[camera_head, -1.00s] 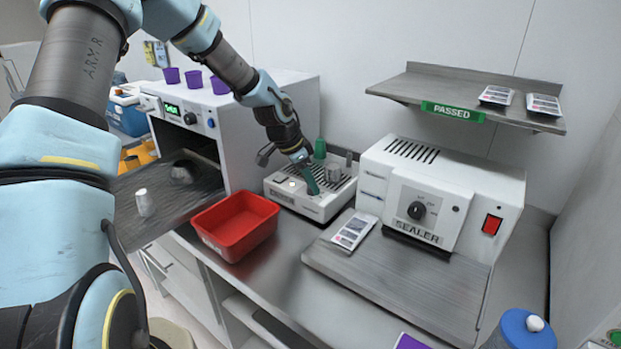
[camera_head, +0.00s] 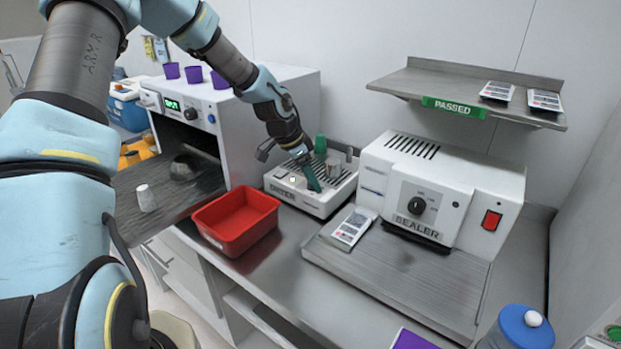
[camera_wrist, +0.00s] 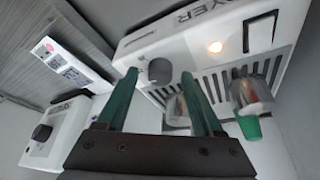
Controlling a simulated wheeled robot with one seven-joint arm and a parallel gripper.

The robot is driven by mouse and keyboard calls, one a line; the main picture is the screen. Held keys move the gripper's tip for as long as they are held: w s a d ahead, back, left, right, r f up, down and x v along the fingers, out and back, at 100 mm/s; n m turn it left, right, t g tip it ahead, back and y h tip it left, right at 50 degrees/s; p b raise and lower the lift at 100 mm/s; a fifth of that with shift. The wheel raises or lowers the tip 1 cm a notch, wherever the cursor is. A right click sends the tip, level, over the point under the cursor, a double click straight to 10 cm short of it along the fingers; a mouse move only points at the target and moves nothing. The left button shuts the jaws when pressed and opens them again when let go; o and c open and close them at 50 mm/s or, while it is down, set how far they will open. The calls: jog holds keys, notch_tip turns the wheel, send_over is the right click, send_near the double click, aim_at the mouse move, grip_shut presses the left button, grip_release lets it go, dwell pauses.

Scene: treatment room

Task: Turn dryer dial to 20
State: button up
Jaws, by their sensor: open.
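The dryer (camera_head: 330,207) is a low white box with a slotted top, standing against the back wall. My gripper (camera_head: 315,181) reaches down over the dryer with green fingers. In the wrist view my gripper (camera_wrist: 158,76) is open, with the dial between its fingertips in the picture. I cannot tell whether they touch it. In the head view the gripper hides the dial.
Metal cups (camera_wrist: 250,92) and a green object (camera_wrist: 249,127) are close beside the fingers. The sealer (camera_head: 465,190) stands to the right, with a pouch (camera_head: 351,228) in front. A red bin (camera_head: 238,249) sits front left. An oven-like unit (camera_head: 212,145) is further left.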

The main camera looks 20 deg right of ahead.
jog(key=shift+r, duration=0.1)
jog(key=b+v, duration=0.3)
jog(key=v, duration=0.7)
jog(key=shift+a+r, duration=0.2)
jog(key=shift+r, duration=0.05)
jog(key=s+a+f+n+y, duration=0.1)
jog(key=s+a+n, duration=0.2)
jog(key=a+n, duration=0.3)
jog(key=s+a+f+n+t+y, duration=0.1)
jog(key=s+a+n, duration=0.3)
jog(key=a, duration=1.1)
jog(key=s+a+f+n+t+y, duration=0.1)
jog(key=s+a+n+y, duration=0.1)
jog(key=s+a+n, duration=0.2)
jog(key=a+n, duration=0.3)
jog(key=a, duration=0.4)
jog(key=shift+s+n, duration=0.25)
jog(key=shift+n, duration=0.05)
jog(key=shift+a, duration=0.1)
